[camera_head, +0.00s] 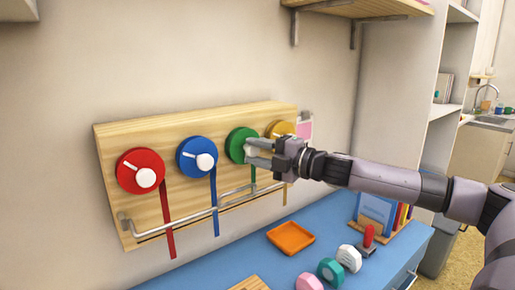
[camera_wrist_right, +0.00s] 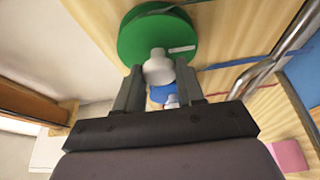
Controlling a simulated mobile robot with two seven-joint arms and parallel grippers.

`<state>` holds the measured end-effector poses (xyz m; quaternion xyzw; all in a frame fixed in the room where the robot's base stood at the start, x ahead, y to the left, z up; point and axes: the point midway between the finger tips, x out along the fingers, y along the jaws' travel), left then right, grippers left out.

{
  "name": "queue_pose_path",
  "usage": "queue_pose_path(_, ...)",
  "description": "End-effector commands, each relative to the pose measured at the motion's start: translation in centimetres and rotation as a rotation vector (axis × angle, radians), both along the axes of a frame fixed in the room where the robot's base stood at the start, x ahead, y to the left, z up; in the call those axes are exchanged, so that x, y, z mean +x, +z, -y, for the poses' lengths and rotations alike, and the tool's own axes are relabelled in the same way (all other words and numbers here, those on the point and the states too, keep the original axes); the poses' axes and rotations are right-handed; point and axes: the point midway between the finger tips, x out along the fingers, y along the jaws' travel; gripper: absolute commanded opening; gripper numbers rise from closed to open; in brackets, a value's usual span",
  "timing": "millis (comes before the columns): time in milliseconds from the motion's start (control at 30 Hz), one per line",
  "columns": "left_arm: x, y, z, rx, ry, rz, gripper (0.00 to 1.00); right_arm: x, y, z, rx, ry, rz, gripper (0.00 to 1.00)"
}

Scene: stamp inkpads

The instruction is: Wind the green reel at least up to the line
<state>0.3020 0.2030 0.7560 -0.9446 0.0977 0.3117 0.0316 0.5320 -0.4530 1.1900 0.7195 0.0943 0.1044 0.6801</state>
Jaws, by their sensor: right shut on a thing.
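The green reel (camera_head: 236,140) is mounted on an upright wooden board, third from the left. It also shows in the right wrist view (camera_wrist_right: 143,38), with a white knob (camera_wrist_right: 158,68) and a short white mark on its face. Its green ribbon (camera_head: 253,176) hangs down towards the metal rail; its lower end is hard to make out. My right gripper (camera_head: 250,152) comes from the right and is shut on the white knob, one finger on each side in the wrist view (camera_wrist_right: 160,82). I cannot clearly tell the line. My left gripper is out of view.
The board (camera_head: 112,190) also carries a red reel (camera_head: 130,180), a blue reel (camera_head: 190,150) and a yellow reel (camera_head: 275,128). A metal rail (camera_head: 190,213) runs across its front. Below, the blue table (camera_head: 235,262) holds an orange tray (camera_head: 308,246), stamps and books.

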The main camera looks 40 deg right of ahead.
Motion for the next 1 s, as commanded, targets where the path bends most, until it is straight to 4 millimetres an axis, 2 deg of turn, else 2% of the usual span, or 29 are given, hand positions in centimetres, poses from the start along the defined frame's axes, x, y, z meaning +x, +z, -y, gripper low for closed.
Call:
queue_pose_path(400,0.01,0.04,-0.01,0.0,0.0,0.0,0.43,-0.03,-0.16,-0.06,-0.006,0.002,-0.003,0.07)
queue_pose_path(433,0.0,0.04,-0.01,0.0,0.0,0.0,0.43,-0.03,-0.16,-0.06,-0.006,0.002,-0.003,0.44)
queue_pose_path(500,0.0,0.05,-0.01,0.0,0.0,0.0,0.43,-0.02,-0.14,-0.05,-0.006,0.001,-0.002,0.61)
queue_pose_path(1000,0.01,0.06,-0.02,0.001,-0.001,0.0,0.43,0.01,-0.01,0.05,-0.005,0.001,0.0,0.61)
